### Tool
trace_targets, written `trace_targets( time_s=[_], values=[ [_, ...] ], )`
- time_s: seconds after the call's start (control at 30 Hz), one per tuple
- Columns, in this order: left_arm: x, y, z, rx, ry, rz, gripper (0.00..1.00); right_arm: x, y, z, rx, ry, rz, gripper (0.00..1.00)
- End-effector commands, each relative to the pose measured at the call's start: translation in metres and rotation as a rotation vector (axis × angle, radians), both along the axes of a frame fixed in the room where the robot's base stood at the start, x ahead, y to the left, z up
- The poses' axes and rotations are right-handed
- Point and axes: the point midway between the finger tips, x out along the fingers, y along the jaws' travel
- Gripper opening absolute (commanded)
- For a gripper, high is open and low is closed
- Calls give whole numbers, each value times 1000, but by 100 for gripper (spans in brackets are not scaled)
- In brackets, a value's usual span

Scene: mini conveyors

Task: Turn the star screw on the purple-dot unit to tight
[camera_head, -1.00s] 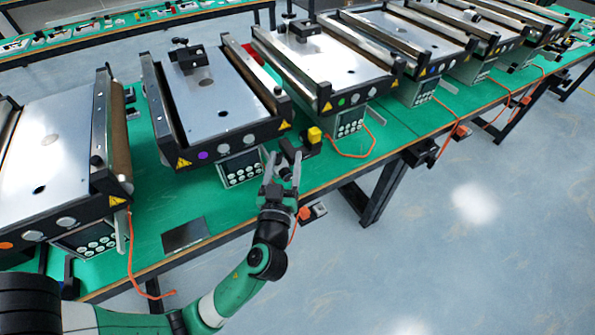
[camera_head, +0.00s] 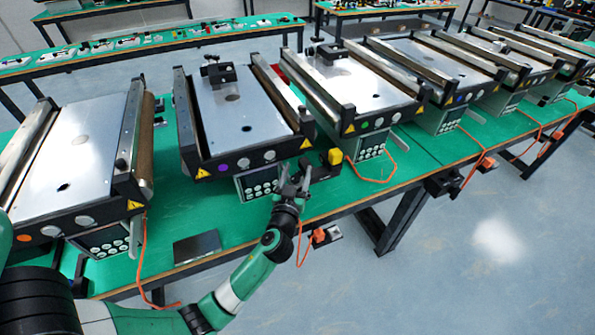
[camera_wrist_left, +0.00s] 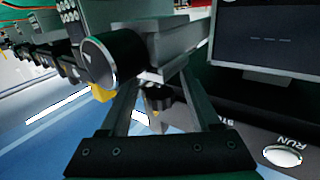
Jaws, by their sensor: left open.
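The purple-dot unit (camera_head: 245,125) is a small conveyor with a flat pale plate and black side rails. Its purple dot (camera_head: 222,168) is on the front bar. My left gripper (camera_head: 293,178) is open at the unit's front right corner, beside the keypad box (camera_head: 258,183). In the left wrist view, a small dark lobed part (camera_wrist_left: 158,98), possibly the star screw, shows between the open fingers, partly hidden. I cannot tell whether the fingers touch it. A round black knob (camera_wrist_left: 112,57) is just beyond the left finger. My right gripper is not in view.
A black block with a yellow part (camera_head: 333,157) is right of the gripper. The orange-dot unit (camera_head: 75,160) stands left and the green-dot unit (camera_head: 355,85) right. A dark flat plate (camera_head: 197,247) lies on the green table. Orange cables hang along the front edge.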

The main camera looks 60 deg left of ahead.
Motion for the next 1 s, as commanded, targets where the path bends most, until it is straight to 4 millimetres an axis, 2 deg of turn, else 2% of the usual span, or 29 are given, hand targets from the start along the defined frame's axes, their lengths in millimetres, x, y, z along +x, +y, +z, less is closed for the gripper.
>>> trace_targets(
  time_s=[0.33, 0.67, 1.0],
  values=[
    [4, 6, 0, 0, 0, -1, 61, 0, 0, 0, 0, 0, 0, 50],
    [4, 5, 0, 0, 0, -1, 2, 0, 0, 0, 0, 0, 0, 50],
    [4, 5, 0, -1, 2, -11, 0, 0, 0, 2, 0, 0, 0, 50]
  ],
)
